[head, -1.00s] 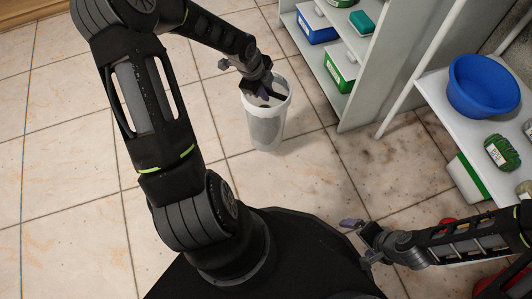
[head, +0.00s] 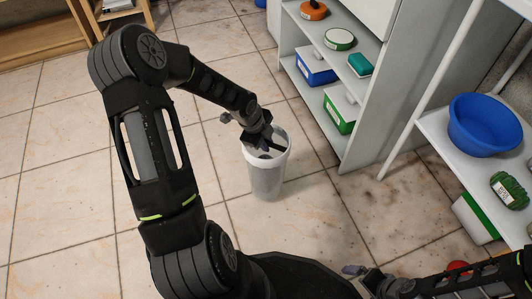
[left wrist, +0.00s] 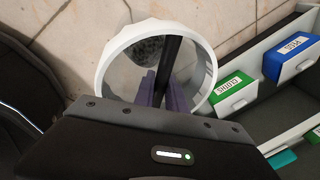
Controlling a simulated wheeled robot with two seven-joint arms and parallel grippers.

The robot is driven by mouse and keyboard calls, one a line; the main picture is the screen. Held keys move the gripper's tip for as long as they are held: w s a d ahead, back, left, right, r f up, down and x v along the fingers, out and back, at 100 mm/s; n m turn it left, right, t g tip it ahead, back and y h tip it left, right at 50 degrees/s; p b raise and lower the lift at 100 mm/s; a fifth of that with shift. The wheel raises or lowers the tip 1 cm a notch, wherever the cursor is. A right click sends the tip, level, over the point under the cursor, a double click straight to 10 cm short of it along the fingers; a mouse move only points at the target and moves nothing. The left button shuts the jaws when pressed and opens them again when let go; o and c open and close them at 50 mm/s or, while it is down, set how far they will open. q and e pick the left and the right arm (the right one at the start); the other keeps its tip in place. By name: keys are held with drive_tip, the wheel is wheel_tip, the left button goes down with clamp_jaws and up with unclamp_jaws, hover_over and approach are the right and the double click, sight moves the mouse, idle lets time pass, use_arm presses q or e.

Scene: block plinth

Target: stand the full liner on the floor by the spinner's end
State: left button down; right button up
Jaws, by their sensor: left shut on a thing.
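A tall white pail-like liner (head: 267,178) stands upright over the tiled floor, left of the pale shelf unit. In the left wrist view its round white rim (left wrist: 205,57) encloses speckled grey contents (left wrist: 148,50) and a dark bar across the mouth. My left gripper (head: 266,146) is at the liner's mouth. Its purple fingers (left wrist: 165,92) are shut on the dark bar, whose lower part they hide. I cannot tell whether the liner's base touches the floor. My right gripper (head: 360,274) is low at the right, away from the liner; its jaw opening is unclear. I cannot identify the spinner.
A pale shelf unit (head: 375,110) with blue and green boxes stands close right of the liner. A white rack (head: 440,140) farther right holds a blue basin (head: 485,125). A wooden shelf (head: 45,38) is at the back left. Open tiled floor (head: 70,160) lies left.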

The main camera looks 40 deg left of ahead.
use_arm(q)
wheel_tip(320, 180, down, 4)
drive_tip(key=b, duration=0.2)
drive_tip(key=shift+f+b, duration=0.1)
drive_tip(key=shift+b, duration=0.25)
drive_tip(key=shift+f, duration=0.5)
drive_tip(key=c, duration=1.4)
unclamp_jaws()
drive_tip(key=shift+o, duration=0.2)
drive_tip(key=p+v, duration=0.6)
drive_tip(key=v, duration=0.6)
drive_tip(key=shift+p, duration=0.4)
drive_tip(key=shift+d, duration=0.1)
